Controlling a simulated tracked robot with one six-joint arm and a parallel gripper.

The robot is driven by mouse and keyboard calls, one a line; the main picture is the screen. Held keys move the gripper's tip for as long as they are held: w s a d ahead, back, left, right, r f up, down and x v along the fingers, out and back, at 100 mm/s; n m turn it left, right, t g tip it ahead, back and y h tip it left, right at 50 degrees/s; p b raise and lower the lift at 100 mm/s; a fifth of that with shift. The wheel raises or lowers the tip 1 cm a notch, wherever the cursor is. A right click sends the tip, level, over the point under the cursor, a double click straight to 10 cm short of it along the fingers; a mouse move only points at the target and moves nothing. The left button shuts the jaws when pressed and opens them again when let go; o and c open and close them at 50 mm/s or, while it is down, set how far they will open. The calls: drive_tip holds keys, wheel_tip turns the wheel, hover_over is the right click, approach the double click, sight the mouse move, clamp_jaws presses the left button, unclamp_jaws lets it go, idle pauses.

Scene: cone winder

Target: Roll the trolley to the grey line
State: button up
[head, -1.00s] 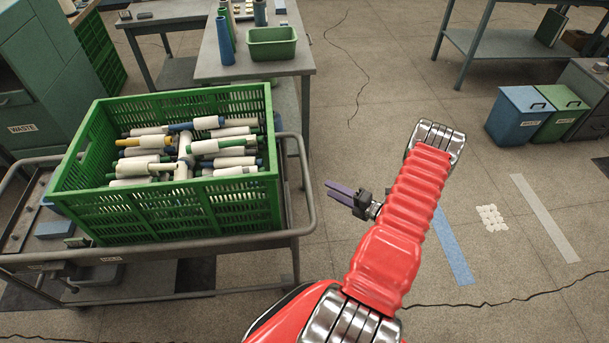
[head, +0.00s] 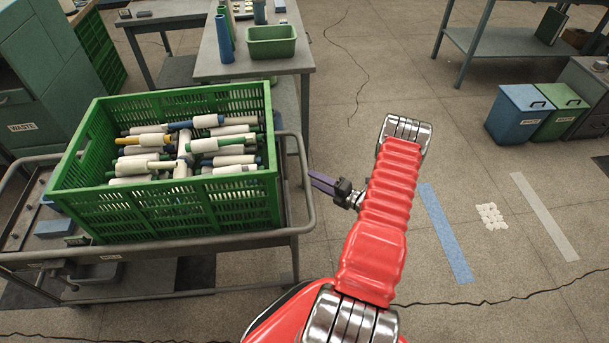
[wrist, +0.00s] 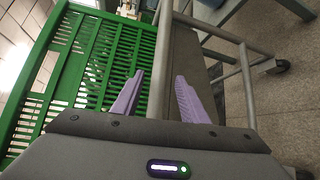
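The trolley (head: 150,247) is a grey metal frame on the left of the head view, with a rounded tube handle (head: 309,190) at its right end. It carries a green slatted crate (head: 170,215) full of yarn cones. My gripper (head: 322,183) has purple fingers, close to the handle's right side. The grey line (head: 544,216) is a pale strip on the floor at far right.
A blue bin (head: 522,117) and a green bin (head: 562,110) stand behind. A table (head: 262,65) stands behind the trolley.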

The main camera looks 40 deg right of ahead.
sight(305, 175)
drive_tip(key=x, duration=0.6)
drive_tip(key=shift+c, duration=0.5)
drive_tip(key=shift+s, duration=0.1)
clamp_jaws()
drive_tip(key=shift+a, duration=0.1)
